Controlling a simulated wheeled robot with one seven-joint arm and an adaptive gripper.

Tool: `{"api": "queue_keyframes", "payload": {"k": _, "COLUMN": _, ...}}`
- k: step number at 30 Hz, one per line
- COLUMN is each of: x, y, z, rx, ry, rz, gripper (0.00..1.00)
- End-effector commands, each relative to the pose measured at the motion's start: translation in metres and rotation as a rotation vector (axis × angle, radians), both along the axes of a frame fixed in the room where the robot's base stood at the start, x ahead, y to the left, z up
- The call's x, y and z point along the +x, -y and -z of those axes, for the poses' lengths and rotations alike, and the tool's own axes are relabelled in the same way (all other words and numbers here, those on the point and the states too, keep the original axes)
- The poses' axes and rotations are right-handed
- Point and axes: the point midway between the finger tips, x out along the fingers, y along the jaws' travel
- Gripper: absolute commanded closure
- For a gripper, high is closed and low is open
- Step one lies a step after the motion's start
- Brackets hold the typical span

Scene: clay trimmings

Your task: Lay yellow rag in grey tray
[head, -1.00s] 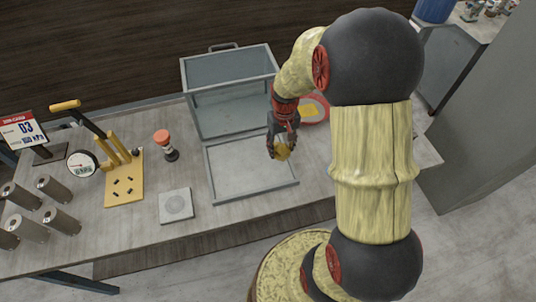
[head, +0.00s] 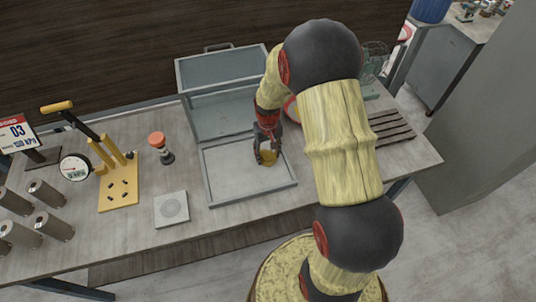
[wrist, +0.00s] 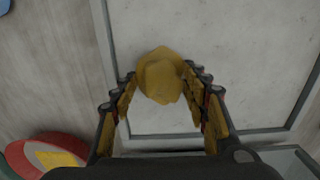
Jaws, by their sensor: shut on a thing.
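The yellow rag (head: 268,158) is a small crumpled bundle. My gripper (head: 265,154) is shut on it and holds it over the back right part of the grey tray (head: 232,181). In the wrist view the rag (wrist: 160,76) sits between the fingertips of my gripper (wrist: 160,84), with the pale tray floor (wrist: 235,55) beneath it. The tray is a shallow, rimmed square and otherwise looks empty. I cannot tell whether the rag touches the tray floor.
A clear-sided grey box (head: 222,112) stands right behind the tray. A red round dish with something yellow (wrist: 48,155) is partly hidden by my arm in the head view. A square pale plate (head: 171,209), an orange-topped object (head: 160,147) and a yellow press (head: 117,193) stand left.

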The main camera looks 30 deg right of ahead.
Motion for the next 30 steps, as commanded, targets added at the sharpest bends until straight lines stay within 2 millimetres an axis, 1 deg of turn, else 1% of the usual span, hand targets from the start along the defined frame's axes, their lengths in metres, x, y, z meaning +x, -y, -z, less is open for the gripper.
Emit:
{"api": "queue_keyframes", "payload": {"k": 6, "x": 0.000, "y": 0.000, "z": 0.004, "rx": 0.000, "ry": -0.001, "rz": 0.000, "gripper": 0.75}}
{"api": "queue_keyframes", "payload": {"k": 7, "x": 0.000, "y": 0.000, "z": 0.003, "rx": 0.000, "ry": -0.001, "rz": 0.000, "gripper": 0.53}}
{"api": "queue_keyframes", "payload": {"k": 15, "x": -0.001, "y": 0.000, "z": 0.003, "rx": 0.000, "ry": -0.001, "rz": 0.000, "gripper": 0.37}}
{"api": "queue_keyframes", "payload": {"k": 16, "x": -0.001, "y": 0.000, "z": 0.003, "rx": 0.000, "ry": -0.001, "rz": 0.000, "gripper": 0.36}}
{"api": "queue_keyframes", "payload": {"k": 25, "x": -0.001, "y": 0.000, "z": 0.002, "rx": 0.000, "ry": -0.001, "rz": 0.000, "gripper": 0.36}}
{"api": "queue_keyframes", "payload": {"k": 28, "x": 0.000, "y": 0.000, "z": -0.005, "rx": 0.000, "ry": 0.000, "rz": 0.000, "gripper": 0.36}}
{"api": "queue_keyframes", "payload": {"k": 30, "x": 0.000, "y": 0.000, "z": -0.014, "rx": 0.000, "ry": 0.001, "rz": 0.000, "gripper": 0.36}}
